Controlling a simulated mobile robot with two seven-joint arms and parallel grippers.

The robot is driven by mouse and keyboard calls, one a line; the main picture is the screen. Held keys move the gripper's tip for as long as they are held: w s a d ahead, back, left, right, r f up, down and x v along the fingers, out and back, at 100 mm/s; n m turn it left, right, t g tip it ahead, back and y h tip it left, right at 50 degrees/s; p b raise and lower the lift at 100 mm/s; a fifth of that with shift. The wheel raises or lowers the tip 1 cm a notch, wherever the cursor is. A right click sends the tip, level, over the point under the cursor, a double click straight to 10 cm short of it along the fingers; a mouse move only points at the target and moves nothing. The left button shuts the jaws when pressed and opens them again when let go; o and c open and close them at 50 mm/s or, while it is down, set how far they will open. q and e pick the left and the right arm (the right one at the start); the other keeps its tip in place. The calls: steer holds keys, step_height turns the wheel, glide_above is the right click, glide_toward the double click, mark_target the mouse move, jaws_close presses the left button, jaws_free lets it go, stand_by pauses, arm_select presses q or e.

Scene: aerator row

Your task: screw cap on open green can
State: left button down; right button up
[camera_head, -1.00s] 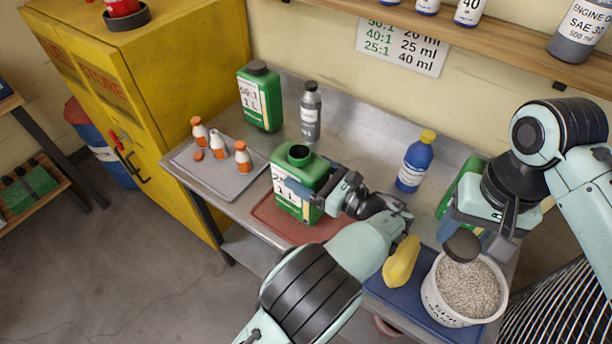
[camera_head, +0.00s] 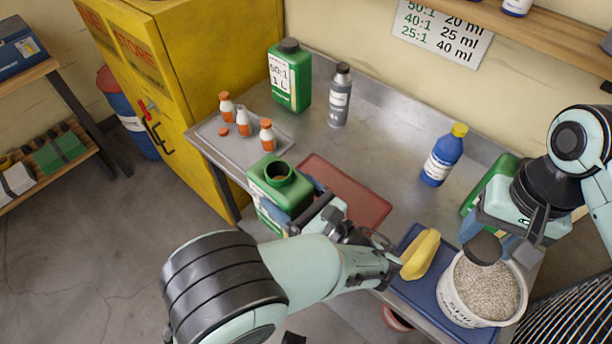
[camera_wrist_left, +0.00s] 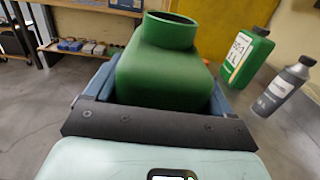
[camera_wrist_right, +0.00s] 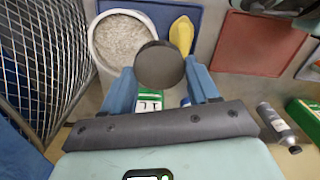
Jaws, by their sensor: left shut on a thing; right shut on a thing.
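The open green can (camera_head: 268,178), its neck uncovered, is held upright in my left gripper (camera_head: 296,212). It is in front of the red mat, near the table's front edge, and seems raised. In the left wrist view the can (camera_wrist_left: 165,75) sits between the blue fingers. My right gripper (camera_head: 505,232) is shut on a round dark cap (camera_head: 484,248), held above the white bucket at the right. The cap (camera_wrist_right: 160,66) shows between the fingertips in the right wrist view. The can and the cap are well apart.
The red mat (camera_head: 345,190) is bare. A capped green can (camera_head: 290,80), a grey bottle (camera_head: 340,97) and a blue bottle (camera_head: 443,157) stand behind. A tray (camera_head: 215,142) holds small orange-white bottles. A pellet bucket (camera_head: 455,300) and yellow cloth (camera_head: 421,254) are on the blue mat.

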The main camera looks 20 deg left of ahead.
arm_select(q)
steer(key=shift+s+a, duration=0.25)
steer(key=shift+s, duration=0.4)
steer(key=shift+s+a, duration=0.25)
steer(key=shift+s, duration=0.45)
steer(key=shift+s+a, duration=0.25)
steer(key=shift+s, duration=0.4)
